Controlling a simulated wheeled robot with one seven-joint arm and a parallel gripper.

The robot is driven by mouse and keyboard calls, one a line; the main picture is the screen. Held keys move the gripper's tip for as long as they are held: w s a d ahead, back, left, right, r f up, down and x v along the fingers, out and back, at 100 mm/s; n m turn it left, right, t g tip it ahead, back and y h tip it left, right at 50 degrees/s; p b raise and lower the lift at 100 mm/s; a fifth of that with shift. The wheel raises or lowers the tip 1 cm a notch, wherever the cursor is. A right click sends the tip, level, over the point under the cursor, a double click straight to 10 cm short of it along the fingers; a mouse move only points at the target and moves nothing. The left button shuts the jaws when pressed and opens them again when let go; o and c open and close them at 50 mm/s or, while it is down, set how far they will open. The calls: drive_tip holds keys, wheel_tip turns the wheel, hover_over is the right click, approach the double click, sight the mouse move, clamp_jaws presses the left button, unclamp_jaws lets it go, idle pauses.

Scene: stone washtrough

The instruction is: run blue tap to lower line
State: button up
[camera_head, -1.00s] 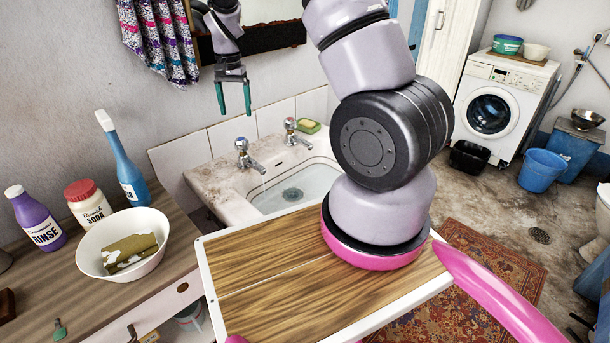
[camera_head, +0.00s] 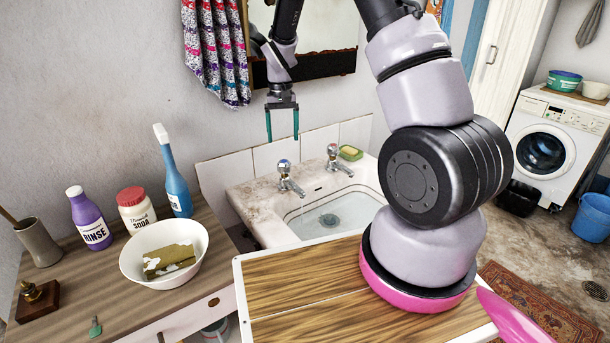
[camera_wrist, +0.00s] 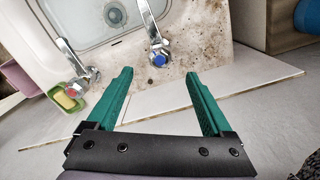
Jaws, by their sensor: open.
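The blue tap (camera_head: 285,175) is the left one of two chrome taps on the stone trough (camera_head: 262,205); its blue cap shows in the wrist view (camera_wrist: 158,59). A thin line, seemingly a trickle of water, hangs below its spout. The basin (camera_head: 345,213) has a pale bluish inside and a round drain; I cannot make out a lower line or the water level. My gripper (camera_head: 282,136) is open and empty, with green fingers pointing down above the blue tap. In the wrist view the fingertips (camera_wrist: 158,74) lie either side of the cap, apart from it.
The other tap (camera_head: 336,155) and a green soap dish (camera_head: 350,152) stand to the right. A tiled splashback (camera_head: 270,160) and mirror (camera_head: 320,55) are behind.

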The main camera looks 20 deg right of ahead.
sight(284, 161)
drive_tip(key=f+n, duration=0.3)
drive_tip(key=n, duration=0.1)
drive_tip(key=f+n, duration=0.3)
drive_tip(key=n, duration=0.1)
drive_tip(key=f+n, duration=0.4)
drive_tip(key=shift+w+f+n, duration=0.1)
drive_tip(key=shift+w+n, duration=0.2)
drive_tip(key=shift+n, duration=0.1)
